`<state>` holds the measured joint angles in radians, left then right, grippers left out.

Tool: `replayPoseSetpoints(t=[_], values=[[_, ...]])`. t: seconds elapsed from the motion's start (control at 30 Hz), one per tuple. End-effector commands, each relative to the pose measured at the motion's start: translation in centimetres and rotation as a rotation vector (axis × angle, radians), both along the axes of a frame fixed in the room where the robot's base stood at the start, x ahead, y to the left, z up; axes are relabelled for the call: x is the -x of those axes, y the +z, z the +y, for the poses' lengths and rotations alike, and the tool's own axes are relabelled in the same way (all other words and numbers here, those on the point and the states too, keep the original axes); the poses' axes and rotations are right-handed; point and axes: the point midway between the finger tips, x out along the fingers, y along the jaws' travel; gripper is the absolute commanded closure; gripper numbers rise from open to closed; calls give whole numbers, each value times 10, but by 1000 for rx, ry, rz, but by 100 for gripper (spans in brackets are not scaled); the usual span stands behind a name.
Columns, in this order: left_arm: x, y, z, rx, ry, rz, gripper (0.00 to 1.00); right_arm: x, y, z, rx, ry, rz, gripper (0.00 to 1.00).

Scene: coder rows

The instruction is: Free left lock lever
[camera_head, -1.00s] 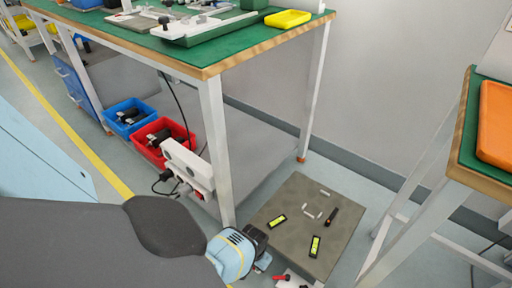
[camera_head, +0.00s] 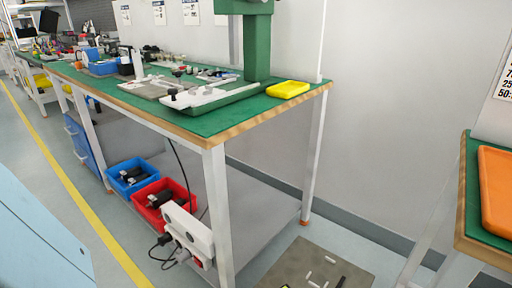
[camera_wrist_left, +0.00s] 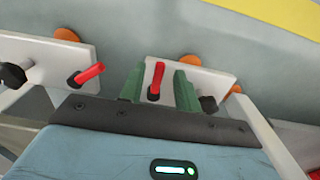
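Two red levers show in the left wrist view, each on a white plate. One red lever (camera_wrist_left: 156,78) stands upright in the picture on the right white plate (camera_wrist_left: 216,82). The other red lever (camera_wrist_left: 88,74) is tilted on the left white plate (camera_wrist_left: 40,52). My left gripper (camera_wrist_left: 158,86) has its two green fingers apart, one on each side of the right-hand lever in this view, with gaps visible beside it. I cannot tell which lever is the task's left one. The head view shows neither levers nor grippers.
Black knobs (camera_wrist_left: 12,76) and orange wheels or feet (camera_wrist_left: 66,34) are by the plates. In the head view a green-topped workbench (camera_head: 225,118) has red (camera_head: 155,192) and blue bins (camera_head: 122,170) beneath. A grey mat (camera_head: 300,262) lies on the floor.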

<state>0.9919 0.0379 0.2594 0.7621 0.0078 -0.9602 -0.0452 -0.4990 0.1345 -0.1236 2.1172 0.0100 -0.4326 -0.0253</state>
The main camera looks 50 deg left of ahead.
Motion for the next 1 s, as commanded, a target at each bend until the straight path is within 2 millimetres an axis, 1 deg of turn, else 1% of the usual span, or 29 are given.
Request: replayPoseSetpoints(t=[0.17, 0.27, 0.5, 0.6, 0.73, 1.0], values=[[-1, 13, 0, 1, 0, -2, 67, -1, 9, 0, 0, 0, -8, 64], [-1, 25, 0, 0, 0, -3, 67, -3, 18, 0, 0, 0, -15, 64], [0, 61, 1, 0, 0, -5, 67, -2, 45, 0, 0, 1, -30, 64], [1, 73, 1, -1, 0, -3, 67, -2, 53, 0, 0, 1, -33, 64], [2, 78, 2, 0, 0, 0, 67, -1, 57, 0, 0, 0, -35, 64], [3, 77, 2, -1, 0, 1, 67, -5, 56, 0, 0, 0, -41, 64]])
